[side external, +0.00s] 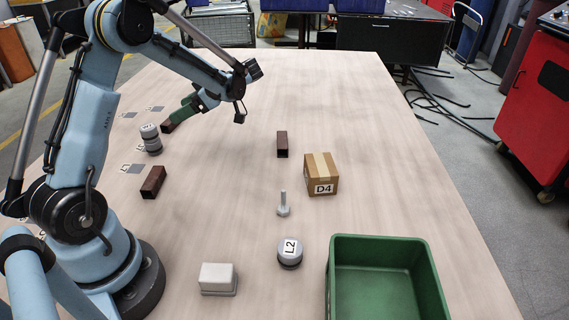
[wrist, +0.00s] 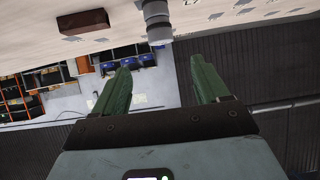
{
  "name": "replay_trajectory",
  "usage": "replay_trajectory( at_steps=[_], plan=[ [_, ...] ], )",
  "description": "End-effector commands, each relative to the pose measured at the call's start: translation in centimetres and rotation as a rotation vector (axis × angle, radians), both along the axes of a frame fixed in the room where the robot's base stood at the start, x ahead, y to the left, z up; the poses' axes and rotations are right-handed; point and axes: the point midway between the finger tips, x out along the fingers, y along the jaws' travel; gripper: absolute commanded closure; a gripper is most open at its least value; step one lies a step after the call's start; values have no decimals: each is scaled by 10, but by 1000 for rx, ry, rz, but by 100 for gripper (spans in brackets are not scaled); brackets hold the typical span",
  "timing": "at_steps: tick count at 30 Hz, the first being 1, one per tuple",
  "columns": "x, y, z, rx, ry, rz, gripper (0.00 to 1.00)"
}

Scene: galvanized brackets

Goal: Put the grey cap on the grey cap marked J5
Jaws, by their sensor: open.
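Two grey caps (side external: 151,139) appear stacked one on the other at the left of the table. A small label shows on the top of the stack, too small to read surely. The stack also shows in the wrist view (wrist: 157,20), at the top edge and partly cut off. Another grey cap, marked L2 (side external: 289,254), stands alone at the front. My gripper (side external: 176,118), with green fingers, is just to the right of the stack and apart from it. In the wrist view my gripper (wrist: 162,84) is open and empty.
A green bin (side external: 385,242) stands front right. A box marked D4 (side external: 321,176), a grey bolt-like part (side external: 283,205), a pale block (side external: 218,279) and brown tubes (side external: 153,182) (side external: 282,144) lie about. The back right of the table is clear.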

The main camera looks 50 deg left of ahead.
Motion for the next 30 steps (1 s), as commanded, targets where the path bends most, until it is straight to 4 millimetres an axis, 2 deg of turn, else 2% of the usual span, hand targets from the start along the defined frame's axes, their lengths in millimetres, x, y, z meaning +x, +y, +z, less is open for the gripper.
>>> replay_trajectory(
  at_steps=[4,8,12,18,24,30],
  plan=[
    [6,-14,10,-130,16,-156,26],
    [13,-40,20,-320,45,-424,26],
    [18,-76,26,-498,77,-749,26],
    [17,-135,30,-660,121,-1228,26],
    [8,-198,30,-700,157,-1706,26],
    [-3,-250,28,-621,179,-2099,26]
  ],
)
